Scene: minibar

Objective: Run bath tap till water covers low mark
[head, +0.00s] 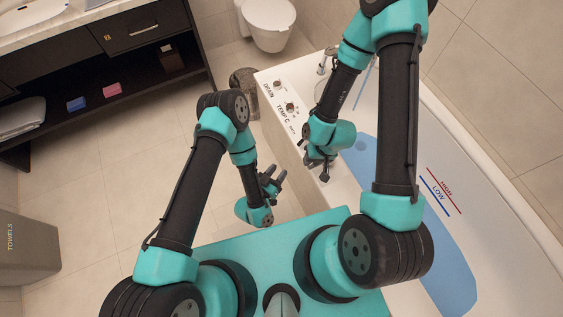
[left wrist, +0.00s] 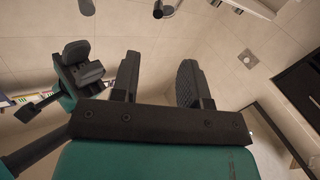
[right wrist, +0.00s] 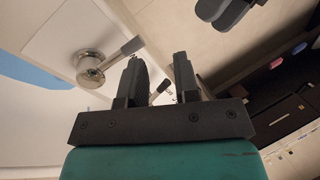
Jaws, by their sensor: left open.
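The white bathtub (head: 500,180) holds a flat patch of blue water (head: 430,270). A blue LOW line (head: 434,196) is on its wall; the visible water edge lies below it, partly hidden by my right arm. The metal tap (head: 325,62) is at the tub's far end. My right gripper (head: 318,166) is over the tub's near rim, fingers apart. In the right wrist view a round metal fitting with a lever (right wrist: 90,70) lies left of the fingers, and a small lever shows beyond their gap. My left gripper (head: 273,183) is open and empty outside the tub.
A panel (head: 281,97) with DRAIN and TEMP knobs is on the tub end. A red HIGH line (head: 447,190) is above LOW. A toilet (head: 268,22), a dark vanity (head: 150,50) and a TOWELS bin (head: 25,250) stand apart.

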